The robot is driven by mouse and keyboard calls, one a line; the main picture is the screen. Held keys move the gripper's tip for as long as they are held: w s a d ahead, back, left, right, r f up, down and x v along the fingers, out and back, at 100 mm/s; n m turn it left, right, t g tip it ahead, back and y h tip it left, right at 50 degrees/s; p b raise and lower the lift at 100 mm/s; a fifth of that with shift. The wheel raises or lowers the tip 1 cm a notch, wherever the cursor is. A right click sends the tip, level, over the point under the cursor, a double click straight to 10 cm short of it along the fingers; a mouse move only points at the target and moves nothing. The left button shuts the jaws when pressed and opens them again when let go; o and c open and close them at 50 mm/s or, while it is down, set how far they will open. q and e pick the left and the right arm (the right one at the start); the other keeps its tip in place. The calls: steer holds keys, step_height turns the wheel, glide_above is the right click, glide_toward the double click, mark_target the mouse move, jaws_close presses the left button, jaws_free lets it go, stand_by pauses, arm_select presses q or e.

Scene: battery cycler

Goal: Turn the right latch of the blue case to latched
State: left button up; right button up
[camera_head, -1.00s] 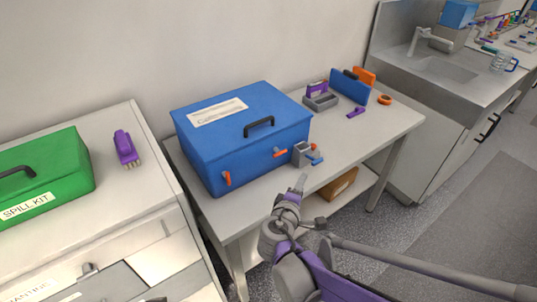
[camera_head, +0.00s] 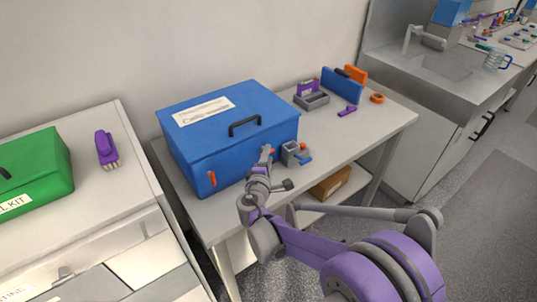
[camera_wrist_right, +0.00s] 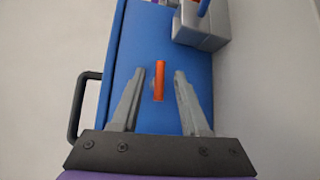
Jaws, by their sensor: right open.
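The blue case (camera_head: 225,150) stands closed on the grey table, with a black handle on its lid. Its left orange latch (camera_head: 211,178) points upright on the front face. The right orange latch (camera_wrist_right: 159,80) lies crosswise on the front, as the earlier head view shows. In the head view my right gripper mostly hides it. My right gripper (camera_head: 267,153) is open at the case front; in the wrist view its two fingers (camera_wrist_right: 160,85) stand on either side of the right latch, with gaps visible. My left gripper is out of view.
A small grey block with blue and red parts (camera_head: 291,155) stands close to the right of the latch. A grey tray (camera_head: 312,102), purple items, an orange tape roll (camera_head: 376,98) and a blue upright holder (camera_head: 342,87) are farther right. A green spill kit (camera_head: 40,172) is at left.

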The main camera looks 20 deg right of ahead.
steer(key=shift+w+d+f, duration=0.1)
steer(key=shift+w+d, duration=0.25)
steer(key=shift+w, duration=0.3)
jaws_close()
